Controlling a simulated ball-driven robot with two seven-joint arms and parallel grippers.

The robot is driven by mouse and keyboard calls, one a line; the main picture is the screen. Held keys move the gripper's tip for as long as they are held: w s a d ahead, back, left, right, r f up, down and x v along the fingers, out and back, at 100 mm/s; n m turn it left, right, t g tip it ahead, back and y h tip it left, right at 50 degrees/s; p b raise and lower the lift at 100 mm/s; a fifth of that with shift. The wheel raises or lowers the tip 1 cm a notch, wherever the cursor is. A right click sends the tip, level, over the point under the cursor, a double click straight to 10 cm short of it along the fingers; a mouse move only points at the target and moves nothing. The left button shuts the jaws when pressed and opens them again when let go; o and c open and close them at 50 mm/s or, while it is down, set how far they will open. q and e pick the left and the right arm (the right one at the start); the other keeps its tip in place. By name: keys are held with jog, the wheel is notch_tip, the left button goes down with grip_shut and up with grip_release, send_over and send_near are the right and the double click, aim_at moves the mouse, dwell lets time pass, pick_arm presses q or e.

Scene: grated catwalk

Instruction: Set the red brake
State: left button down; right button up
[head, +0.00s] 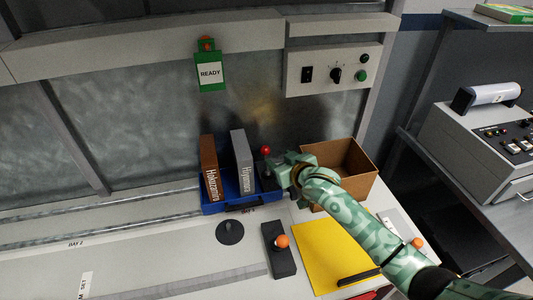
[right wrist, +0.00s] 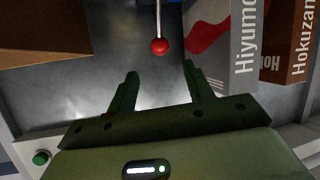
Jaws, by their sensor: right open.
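The red brake's lever shows as a red ball knob (head: 265,150) just right of the grey book in the head view. In the right wrist view the red ball (right wrist: 159,46) sits on a thin metal rod. My right gripper (head: 281,164) is beside the knob, to its right. In the right wrist view its two fingers (right wrist: 160,72) are spread, with the ball just beyond the tips and roughly centred between them. Nothing is held. The lever's base is largely hidden by my gripper in the head view. My left gripper is not in view.
A blue tray (head: 213,208) holds a brown book (head: 209,168) and a grey book (head: 241,160). An open cardboard box (head: 361,180) stands right of my gripper. An orange-knobbed lever (head: 282,241) stands nearer, left of a yellow sheet (head: 325,250). A switch panel (head: 328,69) hangs above.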

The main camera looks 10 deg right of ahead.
aim_at(267, 151)
jog(key=b+x, duration=0.1)
jog(key=x, duration=0.2)
jog(key=b+x, duration=0.1)
jog(key=x, duration=0.2)
jog(key=b+x, duration=0.1)
jog(key=x, duration=0.2)
jog(key=shift+s+f+b, duration=0.1)
jog(key=shift+f+b, duration=0.2)
jog(key=shift+b, duration=0.1)
jog(key=shift+w, duration=0.45)
jog(key=shift+c, duration=0.3)
jog(key=c, duration=0.9)
